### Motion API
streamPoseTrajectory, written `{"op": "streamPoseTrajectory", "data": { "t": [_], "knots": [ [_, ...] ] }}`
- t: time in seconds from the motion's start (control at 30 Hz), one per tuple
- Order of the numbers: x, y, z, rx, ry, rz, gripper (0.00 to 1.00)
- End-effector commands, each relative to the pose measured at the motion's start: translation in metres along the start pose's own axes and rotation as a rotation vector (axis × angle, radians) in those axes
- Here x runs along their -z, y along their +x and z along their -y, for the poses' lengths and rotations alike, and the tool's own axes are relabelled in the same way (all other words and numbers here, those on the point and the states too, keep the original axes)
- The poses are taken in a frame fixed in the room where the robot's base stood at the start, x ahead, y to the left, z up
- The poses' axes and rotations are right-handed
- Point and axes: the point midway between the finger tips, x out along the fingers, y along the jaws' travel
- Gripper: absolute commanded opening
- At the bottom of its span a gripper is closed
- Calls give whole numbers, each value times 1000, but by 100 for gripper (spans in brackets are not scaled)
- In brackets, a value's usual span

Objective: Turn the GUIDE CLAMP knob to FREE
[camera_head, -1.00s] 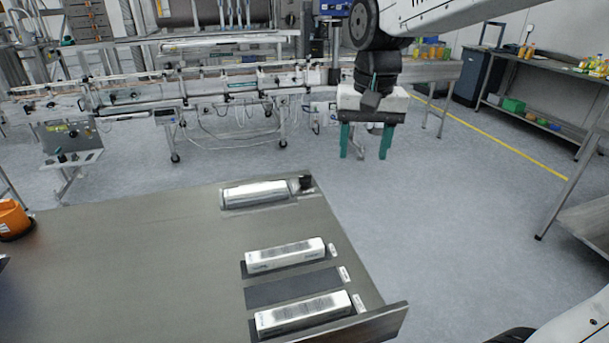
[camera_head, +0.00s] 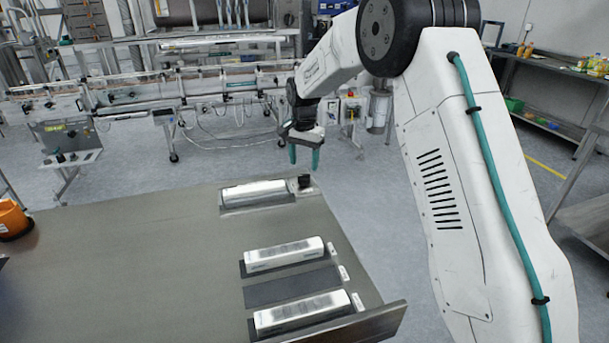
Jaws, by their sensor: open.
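A small black knob-like piece (camera_head: 304,182) sits at the right end of the farthest white box (camera_head: 254,192), near the table's far right corner. I cannot read any GUIDE CLAMP or FREE marking, so I cannot tell if this is the named knob or how it is set. My gripper (camera_head: 304,157) has two green fingers pointing down, apart and empty. It shows just above the black piece in the picture, not touching it. How far apart they are in depth is unclear.
The grey table (camera_head: 130,260) also bears two nearer white boxes (camera_head: 285,254) (camera_head: 300,313) on dark strips, with a bare dark strip between. An orange container (camera_head: 12,219) stands at the left. A conveyor (camera_head: 140,98) runs behind. The table's left middle is clear.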

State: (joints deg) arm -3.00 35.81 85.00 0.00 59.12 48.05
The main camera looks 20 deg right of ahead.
Motion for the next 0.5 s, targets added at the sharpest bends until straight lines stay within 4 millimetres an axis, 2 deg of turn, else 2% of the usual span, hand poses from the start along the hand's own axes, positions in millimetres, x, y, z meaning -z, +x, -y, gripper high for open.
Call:
{"op": "streamPoseTrajectory", "data": {
  "t": [0.03, 0.2, 0.33, 0.5],
  "knots": [
    [-1, 10, -1, -3, 0, 3, 57],
    [0, 37, -1, -3, 0, 2, 57],
    [0, 50, -1, -2, -1, 2, 57],
    [0, 56, -1, -1, -1, 1, 57]
  ]
}}
